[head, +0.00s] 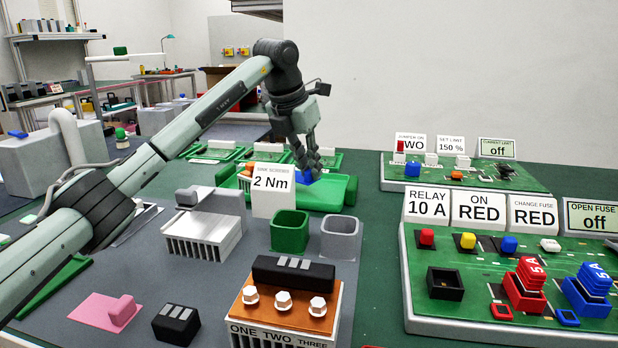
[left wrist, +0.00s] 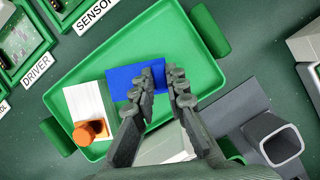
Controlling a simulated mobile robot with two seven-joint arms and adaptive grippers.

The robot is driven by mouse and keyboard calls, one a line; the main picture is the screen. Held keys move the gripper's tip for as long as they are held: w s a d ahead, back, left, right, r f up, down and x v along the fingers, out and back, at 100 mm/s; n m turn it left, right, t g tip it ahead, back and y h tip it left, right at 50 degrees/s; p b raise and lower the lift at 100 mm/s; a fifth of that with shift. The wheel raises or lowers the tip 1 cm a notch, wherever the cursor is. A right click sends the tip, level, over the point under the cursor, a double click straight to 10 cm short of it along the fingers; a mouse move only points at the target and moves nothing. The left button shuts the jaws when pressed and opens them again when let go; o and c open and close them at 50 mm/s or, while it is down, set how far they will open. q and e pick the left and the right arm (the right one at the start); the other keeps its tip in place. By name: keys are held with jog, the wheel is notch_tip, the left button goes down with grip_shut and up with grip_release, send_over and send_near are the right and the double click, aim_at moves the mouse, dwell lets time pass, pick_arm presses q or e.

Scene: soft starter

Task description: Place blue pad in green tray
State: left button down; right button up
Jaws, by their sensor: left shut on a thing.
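The blue pad (head: 303,177) is in my left gripper (head: 311,172), over the green tray (head: 338,194). In the left wrist view the blue pad (left wrist: 123,82) lies flat-on inside the tray's outline, and the fingers of the left gripper (left wrist: 168,82) are shut on its right part. The green tray (left wrist: 75,87) shows there with its raised rim and side handles. I cannot tell whether the pad touches the tray floor. The fingers hide part of the pad. My right gripper is not in view.
The "2 Nm" sign (head: 272,190) stands before the tray. A green cup (head: 290,232) and a grey cup (head: 340,238) stand nearer. Circuit boards (head: 470,178) lie to the right.

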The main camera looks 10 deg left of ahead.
aim_at(307, 171)
pick_arm(q)
jog(key=shift+f, duration=1.4)
jog(key=shift+f, duration=0.15)
jog(key=c, duration=1.5)
grip_release()
jog(key=shift+c, duration=0.2)
jog(key=shift+r, duration=0.25)
jog(key=v, duration=1.2)
